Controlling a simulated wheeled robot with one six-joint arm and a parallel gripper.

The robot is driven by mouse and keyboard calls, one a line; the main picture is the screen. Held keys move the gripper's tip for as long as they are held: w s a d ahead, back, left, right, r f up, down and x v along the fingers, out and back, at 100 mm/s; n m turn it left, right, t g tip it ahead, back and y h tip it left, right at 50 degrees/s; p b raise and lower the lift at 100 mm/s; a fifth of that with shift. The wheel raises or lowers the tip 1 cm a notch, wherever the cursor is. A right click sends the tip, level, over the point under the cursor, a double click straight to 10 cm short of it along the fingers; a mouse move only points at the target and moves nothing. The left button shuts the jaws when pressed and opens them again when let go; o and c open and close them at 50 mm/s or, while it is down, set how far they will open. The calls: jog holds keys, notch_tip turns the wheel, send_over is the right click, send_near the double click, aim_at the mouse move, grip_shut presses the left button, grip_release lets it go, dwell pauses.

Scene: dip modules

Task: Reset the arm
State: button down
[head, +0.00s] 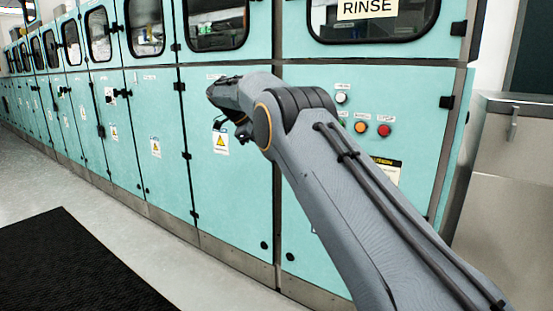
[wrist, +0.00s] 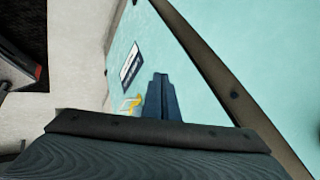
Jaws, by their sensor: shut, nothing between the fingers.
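My arm (head: 350,190) reaches up from the lower right in the head view, bent at an elbow joint with an orange ring. My gripper (head: 241,135) hangs beyond that joint, in front of a teal cabinet door and beside a yellow warning label (head: 221,142). It looks apart from the door, but the exact gap is hard to judge. In the wrist view my gripper (wrist: 160,82) shows as a dark shape with its fingers together and nothing between them. Part of the gripper is hidden behind the arm in the head view.
A long row of teal cabinets (head: 160,120) with windows runs along the left and centre. A panel with white, orange and red buttons (head: 384,130) is right of the elbow, under a RINSE sign (head: 368,8). A steel unit (head: 510,190) stands at right. Open floor (head: 150,235) and a black mat (head: 75,265) lie left.

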jog(key=s+a+f+n+y, duration=0.1)
jog(key=s+a+f+n, duration=0.15)
jog(key=s+n, duration=0.4)
jog(key=s+a+f+n+g+y, duration=0.15)
jog(key=s+a+n, duration=0.25)
jog(key=s, duration=0.5)
jog(key=s+a+f+n+y, duration=0.1)
jog(key=s+a+n+y, duration=0.15)
jog(key=s+n, duration=0.35)
jog(key=s+d+f+n+g+y, duration=0.1)
jog(key=s+d+f+n, duration=0.2)
jog(key=s, duration=0.8)
jog(key=s+f+n, duration=0.3)
jog(key=s+n, duration=0.2)
jog(key=s, duration=0.7)
jog(key=s+d+f+n+g+y, duration=0.1)
jog(key=s+d+f+n, duration=0.15)
jog(key=s, duration=0.85)
jog(key=s+d+r+m+p, duration=0.1)
jog(key=d+r+m+p, duration=0.1)
jog(key=d+r+p, duration=0.7)
jog(key=d+r+m+p, duration=0.3)
jog(key=d+r+p, duration=0.7)
jog(key=r+p, duration=0.4)
jog(key=p, duration=0.3)
jog(key=shift+s+r+h+p, duration=0.25)
jog(key=shift+s+h+p, duration=0.05)
jog(key=shift+s+p, duration=0.1)
